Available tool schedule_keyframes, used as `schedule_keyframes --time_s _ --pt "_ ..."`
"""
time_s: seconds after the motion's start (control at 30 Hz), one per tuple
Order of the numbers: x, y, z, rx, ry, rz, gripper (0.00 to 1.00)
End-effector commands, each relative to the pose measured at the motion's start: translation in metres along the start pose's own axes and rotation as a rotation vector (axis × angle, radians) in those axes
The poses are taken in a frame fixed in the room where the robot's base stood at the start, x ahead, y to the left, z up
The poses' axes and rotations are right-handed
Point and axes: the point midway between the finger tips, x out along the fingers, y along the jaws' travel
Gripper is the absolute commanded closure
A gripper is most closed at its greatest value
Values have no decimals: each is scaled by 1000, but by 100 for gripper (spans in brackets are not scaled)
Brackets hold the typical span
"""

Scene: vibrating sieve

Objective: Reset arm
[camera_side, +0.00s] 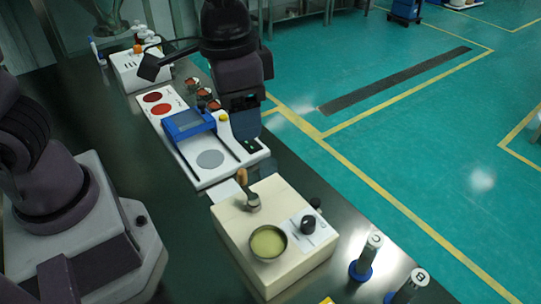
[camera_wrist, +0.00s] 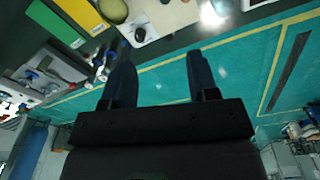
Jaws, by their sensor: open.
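My gripper (camera_wrist: 161,55) shows in the wrist view as two dark fingers, spread apart with nothing between them. In the side view my arm's end hangs over the far part of the bench, beside a white panel; its fingers are hard to make out there. The cream sieve machine (camera_side: 229,228) stands on the bench in front. A round bowl (camera_side: 268,243) with yellowish content sits on it, with a wooden-handled brush (camera_side: 248,190) and a black knob (camera_side: 308,224). The bowl (camera_wrist: 112,10) and knob (camera_wrist: 140,34) also show at the top of the wrist view.
The white panel (camera_side: 228,171) holds red discs, a grey disc and a blue-framed device (camera_side: 187,124). A white box (camera_side: 128,74) stands behind it. Two blue-based cylinders (camera_side: 366,258) (camera_side: 407,287) stand at the bench's front right. Green floor lies beyond the bench edge.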

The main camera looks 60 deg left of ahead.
Motion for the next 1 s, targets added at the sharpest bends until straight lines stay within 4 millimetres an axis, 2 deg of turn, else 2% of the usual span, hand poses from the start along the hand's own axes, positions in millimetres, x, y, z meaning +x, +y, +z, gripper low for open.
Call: schedule_keyframes --time_s 0.03,0.1,0.3,0.4,0.63,1.0 --pt "-15 -13 13 -25 44 1 46" --pt "-29 -28 31 -52 94 -5 46" --pt "-60 -59 78 -152 250 -46 46" --pt "-70 -69 95 -206 320 -73 46" --pt "-90 -82 107 -286 425 -112 46" --pt "-90 -84 107 -292 422 -113 46"
